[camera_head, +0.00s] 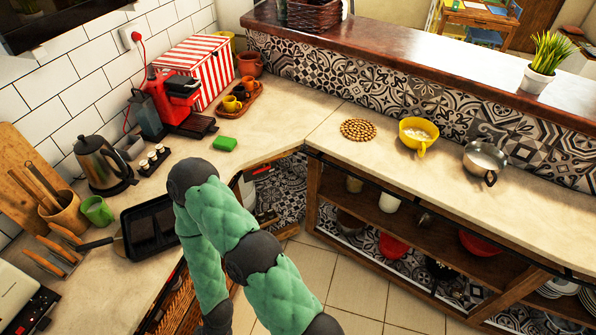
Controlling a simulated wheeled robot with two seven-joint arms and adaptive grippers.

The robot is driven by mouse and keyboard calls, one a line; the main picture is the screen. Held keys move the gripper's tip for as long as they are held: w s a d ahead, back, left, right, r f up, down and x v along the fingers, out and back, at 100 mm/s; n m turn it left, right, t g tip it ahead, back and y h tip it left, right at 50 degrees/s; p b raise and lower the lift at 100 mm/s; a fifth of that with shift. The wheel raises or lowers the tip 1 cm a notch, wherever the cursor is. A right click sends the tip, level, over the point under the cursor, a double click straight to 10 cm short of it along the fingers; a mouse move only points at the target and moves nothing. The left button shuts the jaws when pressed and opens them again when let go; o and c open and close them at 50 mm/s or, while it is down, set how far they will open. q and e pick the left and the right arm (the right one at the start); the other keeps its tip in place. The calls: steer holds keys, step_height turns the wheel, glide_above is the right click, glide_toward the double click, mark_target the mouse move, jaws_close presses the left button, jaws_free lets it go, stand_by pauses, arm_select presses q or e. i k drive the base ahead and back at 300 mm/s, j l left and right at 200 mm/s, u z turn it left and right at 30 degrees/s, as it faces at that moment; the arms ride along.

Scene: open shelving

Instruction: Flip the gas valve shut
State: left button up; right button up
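I cannot make out a gas valve for certain in the head view. In the shaded corner opening under the counter (300,132), there are pale fittings (248,190) with small red and dark details, partly hidden by my arm. They are too small to identify. One of my green padded arms comes up from the bottom edge, bends near the left counter's front edge and runs back down. Its gripper is not visible. My other gripper is not visible either.
The left counter holds a black tray (150,228), a kettle (100,163), a red coffee machine (178,98) and a green sponge (224,143). The right counter holds a yellow bowl (418,134) and a metal pot (484,160). The tiled floor (355,290) is clear in the middle.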

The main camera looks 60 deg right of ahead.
mark_target(267, 166)
steer(key=i+z, duration=0.1)
steer(key=z, duration=0.4)
steer(key=j+z, duration=0.1)
steer(key=z, duration=0.4)
steer(key=i+j+z, duration=0.1)
steer(key=z, duration=0.4)
steer(key=j+z, duration=0.1)
steer(key=z, duration=0.4)
steer(key=i+j+z, duration=0.1)
steer(key=j, duration=0.15)
